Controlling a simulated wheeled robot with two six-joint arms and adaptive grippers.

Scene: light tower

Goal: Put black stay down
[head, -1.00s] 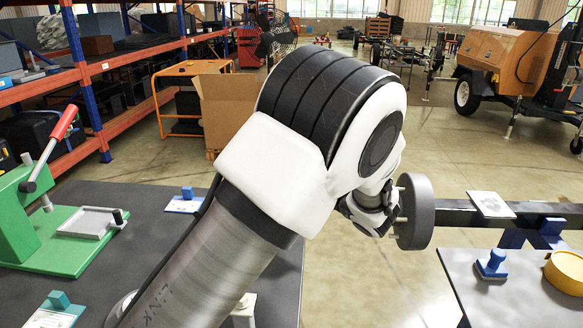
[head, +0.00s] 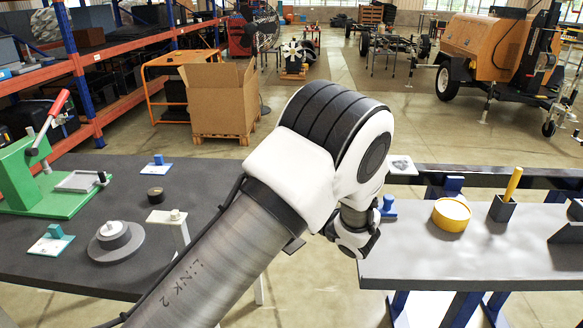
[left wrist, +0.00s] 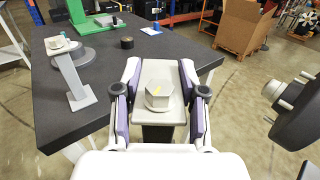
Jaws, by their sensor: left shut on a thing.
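In the left wrist view, my left gripper (left wrist: 158,70) is shut on the black stay (left wrist: 158,132). The stay has a dark post under a pale top plate, which carries a pale many-sided piece with a yellow mark. The purple-lined fingers lie on both sides of it. The gripper holds it beside the right end of the dark table (left wrist: 110,80), apart from the tabletop. In the head view my own arm covers the gripper and most of the stay; only a small dark corner shows beside the arm. My right gripper is in neither view.
On the dark table stand a white stay (head: 168,217), a round grey base (head: 125,247), a black puck (head: 155,195) and a green press (head: 35,185). A second table (head: 420,262) at the right holds a yellow ring (head: 451,215). Open floor lies between the tables.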

